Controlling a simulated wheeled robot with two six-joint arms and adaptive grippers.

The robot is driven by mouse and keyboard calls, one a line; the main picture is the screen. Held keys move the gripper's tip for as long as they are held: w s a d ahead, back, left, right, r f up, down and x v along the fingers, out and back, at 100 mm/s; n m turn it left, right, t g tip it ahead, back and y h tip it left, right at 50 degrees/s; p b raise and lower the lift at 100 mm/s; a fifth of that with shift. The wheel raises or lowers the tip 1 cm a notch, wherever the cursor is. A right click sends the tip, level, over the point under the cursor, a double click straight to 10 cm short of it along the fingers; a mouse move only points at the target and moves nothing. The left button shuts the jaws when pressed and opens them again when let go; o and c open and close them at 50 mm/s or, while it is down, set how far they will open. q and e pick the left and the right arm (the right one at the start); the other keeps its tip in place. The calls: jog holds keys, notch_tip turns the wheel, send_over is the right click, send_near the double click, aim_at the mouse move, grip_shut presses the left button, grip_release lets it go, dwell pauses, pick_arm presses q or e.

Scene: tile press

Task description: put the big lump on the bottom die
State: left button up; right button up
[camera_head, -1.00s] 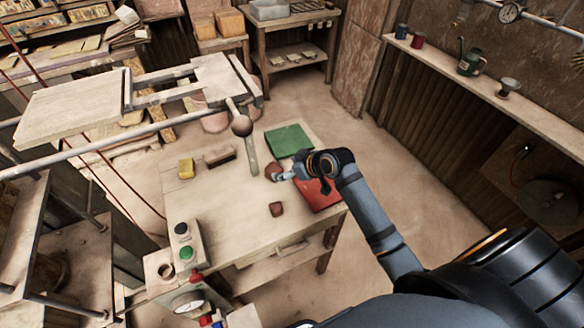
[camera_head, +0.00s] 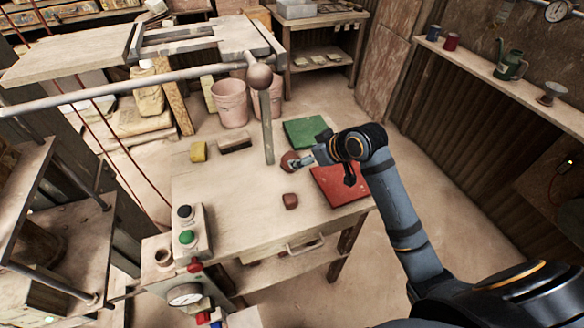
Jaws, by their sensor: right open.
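Two reddish-brown clay lumps are on the wooden table. The larger-looking lump (camera_head: 288,160) is near the green mat, and a smaller one (camera_head: 290,202) lies nearer the front. My right gripper (camera_head: 296,163) is open at the larger lump's right side, with its fingertips close to or touching it. The fingers are small in view and partly overlap the lump. The press stands at the left; a dark round part (camera_head: 35,243) shows between its plates, but I cannot tell whether it is the bottom die. My left gripper is not in view.
A green mat (camera_head: 305,131) and a red mat (camera_head: 340,187) lie on the table. A yellow sponge (camera_head: 198,151), a brush (camera_head: 235,145) and a button box (camera_head: 187,232) are at its left. The press's ball-ended lever (camera_head: 260,77) hangs over the back.

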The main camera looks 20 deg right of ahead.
aim_at(284, 158)
jog(key=x, duration=0.4)
jog(key=shift+w+a+f, duration=0.2)
jog(key=shift+w, duration=0.05)
jog(key=x, duration=0.5)
jog(key=shift+w+d+p, duration=0.15)
jog(key=shift+w+p, duration=0.05)
jog(key=shift+p, duration=0.2)
jog(key=shift+s, duration=0.15)
jog(key=shift+c, duration=1.3)
jog(key=c, duration=1.3)
jog(key=shift+r, duration=0.35)
jog(key=shift+c, duration=0.2)
notch_tip(284, 158, up, 2)
jog(key=shift+r+b, duration=0.25)
jog(key=shift+b, duration=0.15)
jog(key=s+a+r, duration=0.3)
jog(key=s+r, duration=0.7)
jog(key=s, duration=0.3)
jog(key=shift+s+a+b, duration=0.15)
jog(key=shift+a+b, duration=0.15)
jog(key=shift+a, duration=0.1)
